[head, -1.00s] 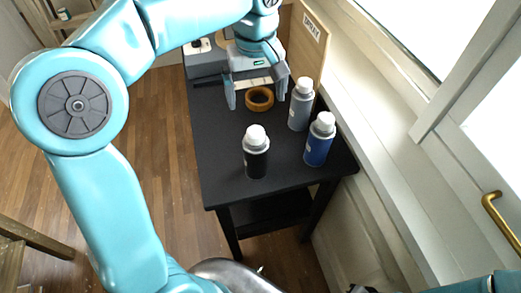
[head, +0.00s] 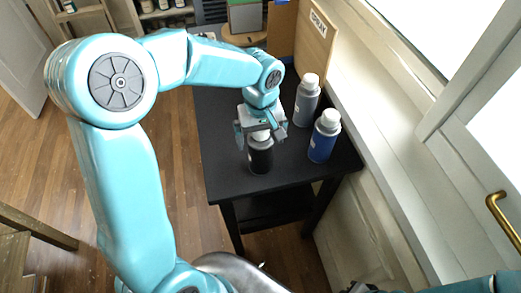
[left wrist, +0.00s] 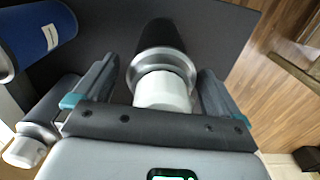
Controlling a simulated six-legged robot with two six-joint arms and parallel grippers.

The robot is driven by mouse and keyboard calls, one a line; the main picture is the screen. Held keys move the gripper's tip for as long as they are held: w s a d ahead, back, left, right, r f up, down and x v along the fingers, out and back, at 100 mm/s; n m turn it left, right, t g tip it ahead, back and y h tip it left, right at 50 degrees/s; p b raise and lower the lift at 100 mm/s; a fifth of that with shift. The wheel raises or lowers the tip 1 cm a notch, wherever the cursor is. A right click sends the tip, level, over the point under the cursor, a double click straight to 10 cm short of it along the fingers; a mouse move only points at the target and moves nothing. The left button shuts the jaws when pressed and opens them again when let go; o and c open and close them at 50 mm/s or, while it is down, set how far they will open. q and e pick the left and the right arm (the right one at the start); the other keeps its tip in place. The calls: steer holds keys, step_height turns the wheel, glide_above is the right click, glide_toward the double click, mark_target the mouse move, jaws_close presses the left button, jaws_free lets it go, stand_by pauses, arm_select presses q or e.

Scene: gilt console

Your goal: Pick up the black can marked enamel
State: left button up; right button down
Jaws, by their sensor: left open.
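The black can (head: 261,158) with a white cap stands upright near the front of the black table. My left gripper (head: 260,135) is open above it, with its fingers on either side of the cap. In the left wrist view the can's white cap (left wrist: 163,92) and dark body (left wrist: 161,36) lie between the two spread fingers of the gripper (left wrist: 158,85). I see no finger clearly pressed on the can. Its label cannot be read here. My right gripper cannot be made out in these views.
A blue can (head: 322,138) and a grey can (head: 306,101) stand on the black table (head: 225,170) to the right of the black can. The blue can is close to my gripper. A wooden board (head: 315,45) stands behind, and a window ledge (head: 375,120) runs along the right.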

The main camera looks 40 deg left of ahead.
arm_select(q)
steer(key=shift+s+d, duration=0.15)
steer(key=shift+s, duration=0.05)
steer(key=shift+s+r, duration=0.1)
steer(key=shift+c, duration=1.2)
steer(key=c, duration=1)
jaws_close()
steer(key=shift+w, duration=0.2)
